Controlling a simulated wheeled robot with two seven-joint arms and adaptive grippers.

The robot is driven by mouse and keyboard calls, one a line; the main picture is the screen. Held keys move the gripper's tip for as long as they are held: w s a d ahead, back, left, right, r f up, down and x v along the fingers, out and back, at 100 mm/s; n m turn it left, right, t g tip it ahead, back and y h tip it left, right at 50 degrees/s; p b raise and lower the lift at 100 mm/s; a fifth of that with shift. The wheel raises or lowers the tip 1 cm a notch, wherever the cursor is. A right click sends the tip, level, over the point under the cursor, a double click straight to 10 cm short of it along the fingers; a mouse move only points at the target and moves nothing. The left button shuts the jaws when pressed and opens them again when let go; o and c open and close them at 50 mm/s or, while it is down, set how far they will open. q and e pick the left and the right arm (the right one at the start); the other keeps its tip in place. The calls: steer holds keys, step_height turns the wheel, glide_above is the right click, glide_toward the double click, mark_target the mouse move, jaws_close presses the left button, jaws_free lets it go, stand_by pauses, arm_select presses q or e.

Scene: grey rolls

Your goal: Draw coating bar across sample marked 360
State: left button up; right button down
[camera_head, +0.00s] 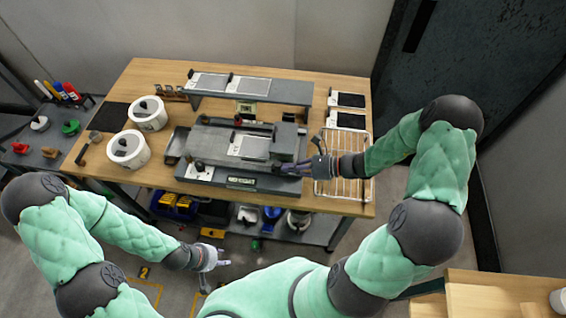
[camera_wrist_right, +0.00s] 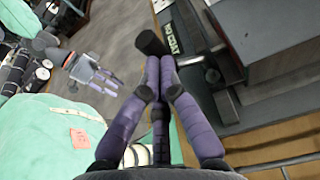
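The coating applicator (camera_head: 200,173) stands at the middle of the wooden table. A white sample sheet with a grey panel (camera_head: 250,147) lies on its bed; its marking is too small to read. A dark bar (camera_head: 222,126) lies across the bed behind the sheet. My right gripper (camera_head: 297,169) is at the applicator's right front corner. In the right wrist view its purple fingers (camera_wrist_right: 160,66) are together at the tips, against a black knob (camera_wrist_right: 151,42) on a rod; whether they grip it is unclear. My left gripper (camera_head: 218,260) is open and empty, in front of the table.
More sample sheets lie on a raised shelf (camera_head: 285,91) behind the applicator and on the table's right (camera_head: 348,120). A wire rack (camera_head: 343,185) lies beside my right gripper. A lower shelf holds bins (camera_head: 172,207).

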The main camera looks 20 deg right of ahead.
steer(key=w+a, duration=0.4)
steer(key=a, duration=0.2)
steer(key=shift+a+b, duration=0.3)
steer(key=shift+a, duration=0.05)
stand_by(2.0)
steer(key=w+a+b, duration=0.1)
steer(key=w+a, duration=0.3)
steer(key=a, duration=0.2)
stand_by(2.4)
steer(key=shift+s, duration=0.1)
steer(key=s+d, duration=0.2)
steer(key=d, duration=0.1)
steer(key=shift+d+p, duration=0.15)
steer(key=shift+p, duration=0.2)
stand_by(0.5)
